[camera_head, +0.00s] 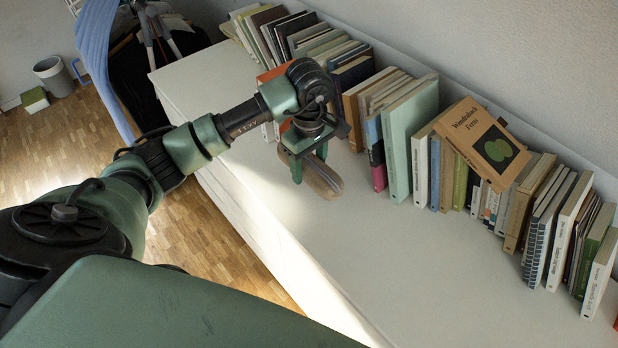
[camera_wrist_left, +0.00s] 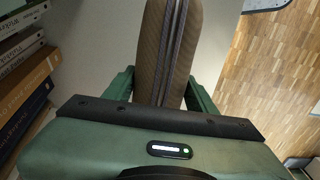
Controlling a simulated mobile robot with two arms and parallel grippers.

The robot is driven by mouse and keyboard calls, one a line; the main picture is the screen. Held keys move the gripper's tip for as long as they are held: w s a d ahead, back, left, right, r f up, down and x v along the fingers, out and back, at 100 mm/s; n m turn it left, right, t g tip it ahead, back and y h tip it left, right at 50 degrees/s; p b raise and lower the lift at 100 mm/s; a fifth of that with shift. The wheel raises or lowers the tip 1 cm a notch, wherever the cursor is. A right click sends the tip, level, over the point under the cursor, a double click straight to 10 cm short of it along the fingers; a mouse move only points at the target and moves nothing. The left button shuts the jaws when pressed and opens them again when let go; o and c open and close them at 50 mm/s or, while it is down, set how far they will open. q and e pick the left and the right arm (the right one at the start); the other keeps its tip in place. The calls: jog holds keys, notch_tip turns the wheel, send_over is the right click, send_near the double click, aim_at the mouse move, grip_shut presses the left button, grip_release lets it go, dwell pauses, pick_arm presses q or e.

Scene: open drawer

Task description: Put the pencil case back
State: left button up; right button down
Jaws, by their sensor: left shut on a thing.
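The pencil case (camera_head: 325,180) is long, brown and rounded, with a dark zip. My left gripper (camera_head: 308,172) is shut on it, over the white top of the dresser. In the left wrist view the pencil case (camera_wrist_left: 168,50) sits between the two green fingers of the left gripper (camera_wrist_left: 162,85), its zip running along its length. I cannot tell whether its underside touches the white top. My right gripper is not in view.
The white dresser top (camera_head: 420,250) is clear in front of a long row of books (camera_head: 412,135) against the wall. One brown book (camera_head: 480,142) lies tilted on top of the others. The wooden floor (camera_head: 190,235) is beyond the dresser's front edge.

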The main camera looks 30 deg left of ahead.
aim_at(309, 189)
pick_arm(q)
jog(key=shift+f, duration=3.05)
jog(key=o, duration=1.6)
jog(key=shift+c, duration=0.2)
